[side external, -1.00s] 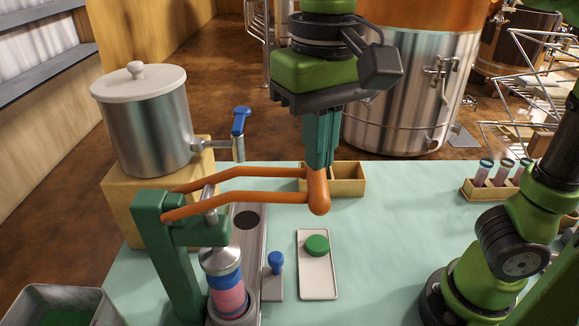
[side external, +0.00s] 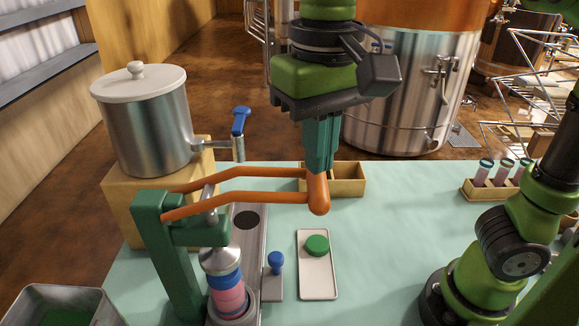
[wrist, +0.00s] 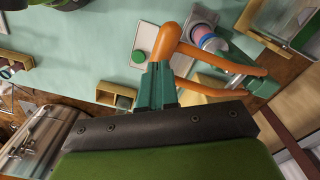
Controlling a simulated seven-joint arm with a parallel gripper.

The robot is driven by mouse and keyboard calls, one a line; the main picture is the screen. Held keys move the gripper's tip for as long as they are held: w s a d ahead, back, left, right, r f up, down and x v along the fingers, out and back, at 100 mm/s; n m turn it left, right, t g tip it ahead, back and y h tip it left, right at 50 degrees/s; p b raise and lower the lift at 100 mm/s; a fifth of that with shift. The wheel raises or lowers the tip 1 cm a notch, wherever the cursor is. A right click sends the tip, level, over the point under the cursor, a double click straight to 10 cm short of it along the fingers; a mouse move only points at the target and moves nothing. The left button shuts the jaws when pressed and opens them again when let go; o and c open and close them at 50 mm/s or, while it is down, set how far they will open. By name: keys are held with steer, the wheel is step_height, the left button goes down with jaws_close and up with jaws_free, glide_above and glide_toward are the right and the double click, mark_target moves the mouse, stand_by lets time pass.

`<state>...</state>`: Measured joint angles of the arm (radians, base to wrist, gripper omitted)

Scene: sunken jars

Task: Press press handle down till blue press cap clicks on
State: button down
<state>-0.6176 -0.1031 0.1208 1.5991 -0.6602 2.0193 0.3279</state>
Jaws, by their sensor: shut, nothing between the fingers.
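The press has a green frame (side external: 168,250) and an orange forked handle (side external: 255,203) that ends in a rounded grip at right. The handle lies about level. A jar with pink contents (side external: 229,300) stands under the press, with the blue press cap (side external: 225,279) at its top. The metal press head (side external: 220,260) is right over the cap and seems to touch it. My gripper (side external: 318,168) is shut and empty, pointing down, its fingertips at the top of the handle's grip. The wrist view shows the fingers (wrist: 157,68) against the orange handle (wrist: 168,42).
A white tray (side external: 319,285) holds a green lid (side external: 317,245). A blue knob (side external: 276,262) stands beside the jar track. A steel pot (side external: 145,125) with a blue-handled tap sits on a wooden block at left. A wooden box (side external: 350,178) is behind my gripper.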

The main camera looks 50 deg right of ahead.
mark_target(319, 179)
steer(key=shift+f, duration=0.35)
steer(key=shift+f, duration=0.15)
steer(key=shift+f, duration=1.15)
steer(key=shift+d+f, duration=0.1)
steer(key=shift+f, duration=0.5)
stand_by(0.3)
